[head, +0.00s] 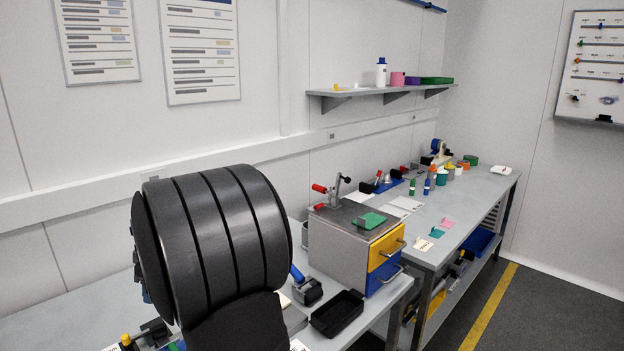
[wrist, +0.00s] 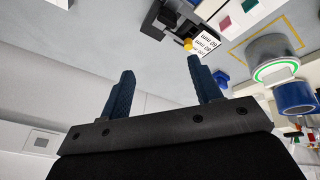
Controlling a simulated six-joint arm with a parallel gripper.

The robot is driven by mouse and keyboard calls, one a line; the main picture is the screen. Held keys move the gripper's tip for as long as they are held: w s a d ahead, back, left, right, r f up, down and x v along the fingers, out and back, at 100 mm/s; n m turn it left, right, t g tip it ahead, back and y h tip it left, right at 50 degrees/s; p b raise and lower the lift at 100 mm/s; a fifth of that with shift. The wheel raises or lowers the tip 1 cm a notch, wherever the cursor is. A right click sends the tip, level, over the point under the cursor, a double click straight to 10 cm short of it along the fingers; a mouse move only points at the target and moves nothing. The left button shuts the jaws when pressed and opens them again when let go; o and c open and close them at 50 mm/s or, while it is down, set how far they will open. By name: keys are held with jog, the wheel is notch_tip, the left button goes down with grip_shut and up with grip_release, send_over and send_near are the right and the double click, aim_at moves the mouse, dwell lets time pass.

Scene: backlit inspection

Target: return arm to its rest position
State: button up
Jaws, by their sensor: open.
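My gripper (wrist: 158,88) shows in the wrist view with its two dark blue fingers spread wide apart and nothing between them. The wrist view is tilted, with the bench surface and wall seen beyond the fingers. In the head view my large dark arm link fills the left centre and hides part of the bench behind it. The gripper's fingers cannot be made out in the head view.
A grey cabinet (head: 337,247) with yellow and blue drawers stands right of my arm. A black tray (head: 338,314) lies before it. A shelf (head: 365,93) hangs on the wall. In the wrist view, a blue cylinder (wrist: 296,97) is at right.

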jog(key=shift+n, duration=0.4)
jog(key=shift+w+f, duration=0.1)
grip_shut()
jog(key=w+a+f+m, duration=0.1)
jog(key=a+f+m, duration=0.1)
jog(key=f+m, duration=0.1)
jog(key=w+a+f+m, duration=0.2)
jog(key=f+m, duration=0.1)
jog(key=f, duration=0.3)
jog(key=w+a+f+m+h, duration=0.1)
jog(key=w+a+f+m, duration=0.1)
jog(key=a+f+m, duration=0.1)
notch_tip(320, 180, down, 2)
jog(key=shift+a+f+m, duration=0.1)
jog(key=shift+f+m, duration=0.15)
jog(key=shift+m, duration=0.25)
jog(key=shift+s+d+r, duration=0.3)
jog(key=shift+s+d, duration=0.6)
jog(key=shift+d, duration=0.05)
jog(key=shift+s+d+f, duration=0.1)
jog(key=shift+s+d, duration=0.4)
